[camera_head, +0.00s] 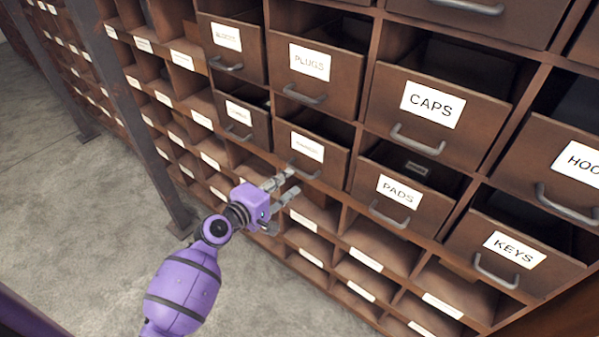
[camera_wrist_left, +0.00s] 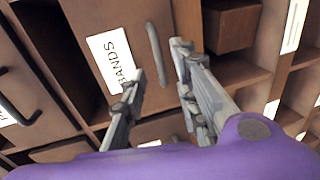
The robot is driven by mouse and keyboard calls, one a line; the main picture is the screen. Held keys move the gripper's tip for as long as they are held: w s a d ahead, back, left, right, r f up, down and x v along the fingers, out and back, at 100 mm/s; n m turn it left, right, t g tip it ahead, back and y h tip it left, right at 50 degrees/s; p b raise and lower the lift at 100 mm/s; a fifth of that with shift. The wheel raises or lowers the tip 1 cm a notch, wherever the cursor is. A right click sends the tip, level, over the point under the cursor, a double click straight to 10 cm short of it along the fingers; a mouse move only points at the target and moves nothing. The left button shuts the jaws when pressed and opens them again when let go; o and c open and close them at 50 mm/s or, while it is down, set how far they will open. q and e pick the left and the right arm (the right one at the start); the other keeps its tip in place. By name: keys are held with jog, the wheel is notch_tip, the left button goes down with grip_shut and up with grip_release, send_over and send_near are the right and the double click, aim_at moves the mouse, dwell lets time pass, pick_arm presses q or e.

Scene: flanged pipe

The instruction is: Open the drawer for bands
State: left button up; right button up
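The bands drawer (camera_head: 325,161) is a brown drawer with a white label and a grey handle (camera_head: 303,172). It stands out from the cabinet, with a dark gap above its front. In the left wrist view its label (camera_wrist_left: 110,61) reads BANDS, with the handle (camera_wrist_left: 154,54) beside it. My left gripper (camera_head: 290,182) is just in front of and below the handle. Its fingers are apart, and the handle lines up with the space between them in the wrist view. I cannot tell whether they touch it. My right gripper is not in view.
The pads drawer (camera_head: 400,198) is to the right and the plugs drawer (camera_head: 309,64) above; both stand partly out. The caps (camera_head: 433,106) and keys (camera_head: 513,250) drawers also protrude. Open cubbies lie below and left. A post (camera_head: 125,105) stands at left, with clear floor (camera_head: 60,190) beside it.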

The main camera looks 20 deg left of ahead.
aim_at(299, 172)
pick_arm(q)
jog(key=x, duration=0.6)
jog(key=shift+w+d, duration=0.25)
jog(key=shift+w, duration=0.05)
grip_shut()
